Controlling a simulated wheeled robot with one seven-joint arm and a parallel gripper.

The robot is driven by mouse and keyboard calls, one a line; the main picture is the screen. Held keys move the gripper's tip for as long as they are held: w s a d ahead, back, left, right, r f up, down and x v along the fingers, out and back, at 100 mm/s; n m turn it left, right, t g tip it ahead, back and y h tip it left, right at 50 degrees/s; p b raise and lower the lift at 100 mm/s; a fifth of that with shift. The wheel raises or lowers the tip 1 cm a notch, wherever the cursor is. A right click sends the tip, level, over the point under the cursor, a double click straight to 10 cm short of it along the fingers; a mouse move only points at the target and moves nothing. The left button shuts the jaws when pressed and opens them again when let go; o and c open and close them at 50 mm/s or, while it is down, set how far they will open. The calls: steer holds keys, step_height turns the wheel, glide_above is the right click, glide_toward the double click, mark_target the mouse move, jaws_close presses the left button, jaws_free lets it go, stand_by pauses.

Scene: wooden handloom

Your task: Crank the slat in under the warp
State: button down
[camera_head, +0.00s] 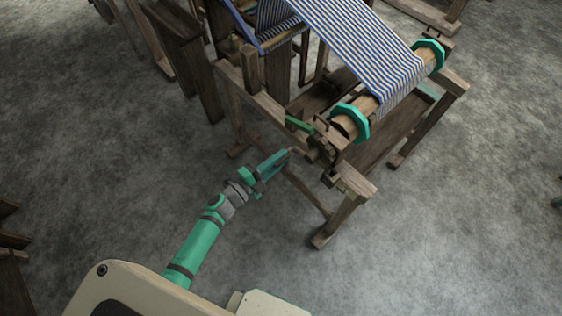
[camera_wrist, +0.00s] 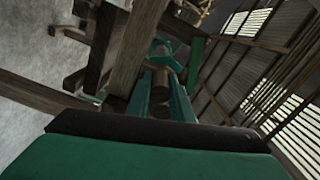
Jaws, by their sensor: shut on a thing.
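The striped blue-and-white warp (camera_head: 350,45) runs down onto the wooden roller (camera_head: 385,92), which has green octagonal flanges (camera_head: 351,121). My gripper (camera_head: 287,155) is at the near left end of the roller's frame, beside the toothed wheel (camera_head: 324,140). It is shut on a small crank handle (camera_head: 297,150), mostly hidden by the fingers. In the wrist view my gripper (camera_wrist: 162,92) has its two green fingers on either side of a round wooden piece (camera_wrist: 159,88), apparently the handle. I cannot make out the slat for certain in either view.
A green lever (camera_head: 299,124) sits just above the toothed wheel. The loom's wooden frame posts (camera_head: 343,208) stand close to the right of my arm. Bare concrete floor (camera_head: 440,240) lies open at the right and front. A corrugated wall (camera_wrist: 240,70) shows behind.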

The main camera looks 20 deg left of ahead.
steer(key=shift+w+a+r+m, duration=0.1)
steer(key=shift+a+r+m, duration=0.15)
steer(key=shift+r+m, duration=0.45)
steer(key=shift+w+a+r+m, duration=0.1)
steer(key=shift+a+r+m, duration=0.1)
steer(key=shift+r+m, duration=1.35)
steer(key=shift+m, duration=0.65)
steer(key=shift+r, duration=0.1)
steer(key=c, duration=1.6)
jaws_free()
steer(key=shift+o, duration=0.2)
steer(key=v, duration=1)
steer(key=shift+s, duration=0.35)
